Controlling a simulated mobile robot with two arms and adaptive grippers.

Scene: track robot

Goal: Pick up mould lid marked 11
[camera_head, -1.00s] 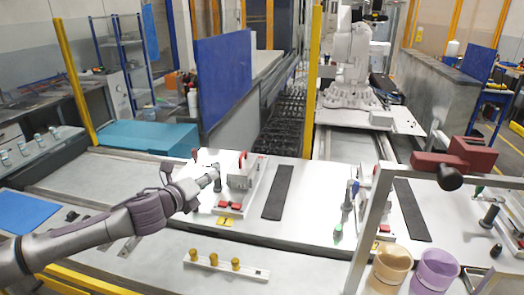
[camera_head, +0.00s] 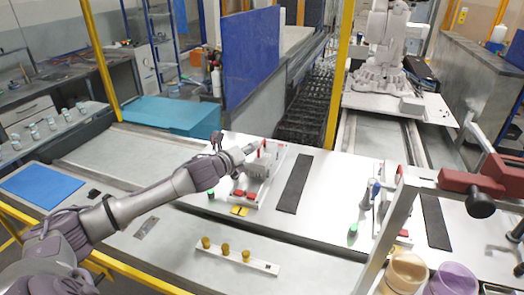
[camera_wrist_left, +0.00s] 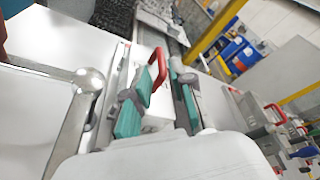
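A grey mould part with a red handle (camera_head: 262,149) sits in a white fixture on the near bench; no number 11 is legible on it. In the left wrist view the red handle (camera_wrist_left: 158,68) stands upright from a pale block. My left gripper (camera_head: 252,149) reaches to the mould from the left and partly hides it. In the wrist view the teal pads of my left gripper (camera_wrist_left: 158,95) are apart, with the handle showing between and just beyond them. Contact with the handle cannot be told. My right gripper is not in view.
A yellow label (camera_head: 240,210) lies before the fixture. A white rail with yellow knobs (camera_head: 236,256) lies nearer. A black strip (camera_head: 294,183) is right of the fixture. A second fixture, cups (camera_head: 404,272) and a red clamp (camera_head: 470,182) stand at the right.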

